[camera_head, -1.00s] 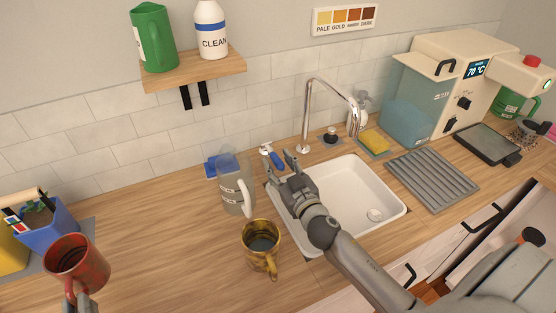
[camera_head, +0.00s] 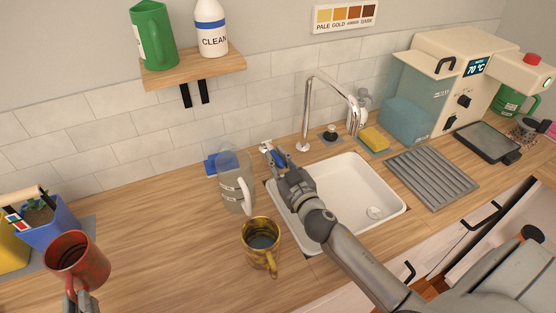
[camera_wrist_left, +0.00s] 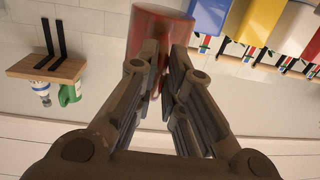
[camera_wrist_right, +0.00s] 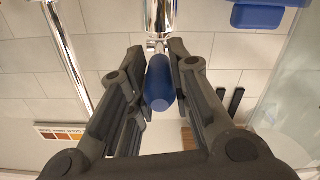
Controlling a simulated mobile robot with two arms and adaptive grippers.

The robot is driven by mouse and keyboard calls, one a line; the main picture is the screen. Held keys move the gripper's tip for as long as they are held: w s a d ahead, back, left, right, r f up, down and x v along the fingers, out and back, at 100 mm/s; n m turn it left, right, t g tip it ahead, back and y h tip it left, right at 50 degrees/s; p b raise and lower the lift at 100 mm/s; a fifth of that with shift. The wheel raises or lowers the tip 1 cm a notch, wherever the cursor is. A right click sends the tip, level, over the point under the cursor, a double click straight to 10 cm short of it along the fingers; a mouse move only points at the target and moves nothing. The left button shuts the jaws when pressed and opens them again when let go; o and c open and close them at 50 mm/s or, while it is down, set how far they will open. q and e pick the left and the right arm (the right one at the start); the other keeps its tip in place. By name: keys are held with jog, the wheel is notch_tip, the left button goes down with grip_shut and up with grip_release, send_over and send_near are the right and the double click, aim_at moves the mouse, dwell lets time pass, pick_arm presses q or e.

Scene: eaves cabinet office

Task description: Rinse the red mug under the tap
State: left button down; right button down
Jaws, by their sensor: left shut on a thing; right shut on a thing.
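The red mug (camera_head: 77,258) is at the far left of the head view, upright. My left gripper (camera_head: 80,300) is shut on its handle; the mug also shows in the left wrist view (camera_wrist_left: 162,28). The chrome tap (camera_head: 308,115) stands behind the white sink (camera_head: 350,190), its spout curving over the basin. No water shows from the spout. My right gripper (camera_head: 279,162) is behind the sink's left corner, shut on the tap's blue lever (camera_wrist_right: 160,85). The fingers lie on both sides of the lever and partly hide it in the head view.
A clear pitcher (camera_head: 236,190) stands close left of my right gripper, and a yellow-brown mug (camera_head: 261,240) stands in front of it. A yellow sponge (camera_head: 374,138) and a grey drain mat (camera_head: 432,180) are right of the tap. The counter between the red mug and pitcher is clear.

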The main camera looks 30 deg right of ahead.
jog(key=shift+r, duration=0.1)
jog(key=r+g+p, duration=0.1)
jog(key=p, duration=0.4)
jog(key=shift+r, duration=0.15)
jog(key=shift+w+p, duration=0.1)
jog(key=shift+p, duration=0.9)
jog(key=shift+g, duration=0.3)
jog(key=c, duration=1.3)
grip_release()
